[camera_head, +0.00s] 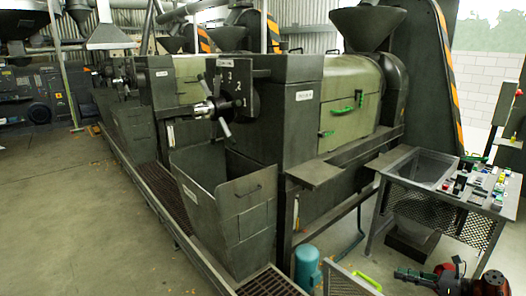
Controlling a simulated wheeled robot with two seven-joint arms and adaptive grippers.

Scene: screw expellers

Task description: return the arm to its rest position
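My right gripper (412,275) shows low at the right, dark, with its arm coming in from the bottom right corner and a reddish part behind it. It is over the floor area in front of the mesh-sided table and apart from the machines. It is small and dark here, so its fingers cannot be made out clearly, and I see nothing held in it. My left gripper is not in view.
A screw expeller (343,100) with green handles stands in the centre, a dark open bin (240,222) below its front. A mesh-sided table (420,170) with small coloured items stands right. A blue cylinder (307,268) stands low centre. The floor at left is clear.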

